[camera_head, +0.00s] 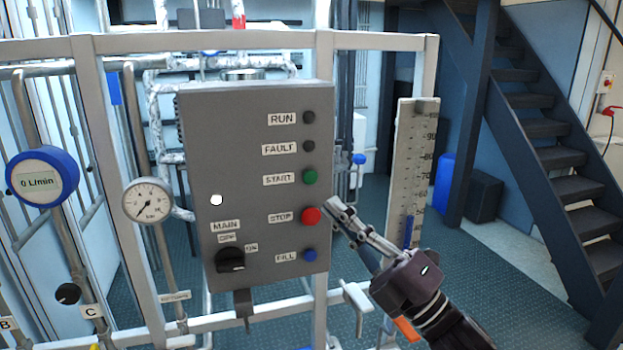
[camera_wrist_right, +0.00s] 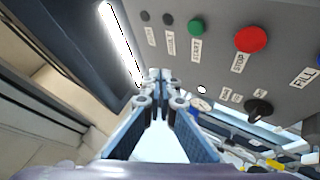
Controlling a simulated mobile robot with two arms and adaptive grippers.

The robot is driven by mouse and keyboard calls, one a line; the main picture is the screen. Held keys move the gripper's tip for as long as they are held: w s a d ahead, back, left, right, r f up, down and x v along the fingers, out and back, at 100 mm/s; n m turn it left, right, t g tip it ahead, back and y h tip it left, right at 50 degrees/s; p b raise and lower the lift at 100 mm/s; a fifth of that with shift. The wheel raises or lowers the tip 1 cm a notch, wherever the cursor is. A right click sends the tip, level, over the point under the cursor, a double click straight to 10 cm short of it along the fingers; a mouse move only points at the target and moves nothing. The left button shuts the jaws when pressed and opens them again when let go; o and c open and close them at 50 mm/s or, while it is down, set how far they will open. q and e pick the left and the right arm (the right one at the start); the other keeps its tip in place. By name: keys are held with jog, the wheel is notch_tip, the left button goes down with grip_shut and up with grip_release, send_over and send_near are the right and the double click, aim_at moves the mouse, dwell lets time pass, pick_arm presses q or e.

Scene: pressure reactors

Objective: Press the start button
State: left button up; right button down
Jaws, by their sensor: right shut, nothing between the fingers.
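The green START button (camera_head: 309,176) is on the grey control panel (camera_head: 240,150), between the dark FAULT lamp and the red STOP button (camera_head: 311,216). In the right wrist view the green START button (camera_wrist_right: 196,27) shows at the top, left of the red STOP button (camera_wrist_right: 250,39). My right gripper (camera_head: 334,207) is shut and empty. In the head view its fingertips are just right of the STOP button, lower than START. In the wrist view the fingertips (camera_wrist_right: 160,76) appear apart from both buttons. My left gripper is out of view.
A MAIN rotary switch (camera_head: 230,261) and a blue FILL button (camera_head: 309,255) are low on the panel. A pressure gauge (camera_head: 147,201) and a blue flow meter (camera_head: 42,176) are at left. A scale board (camera_head: 409,165) stands behind my right gripper. White frame bars surround the panel.

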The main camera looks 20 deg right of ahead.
aim_at(310, 177)
jog(key=shift+s+a+r+n, duration=0.15)
jog(key=shift+r+n, duration=0.1)
jog(key=shift+n, duration=0.15)
jog(key=shift+w+a, duration=0.1)
jog(key=shift+w, duration=4.35)
jog(key=shift+w, duration=0.15)
jog(key=shift+w, duration=0.3)
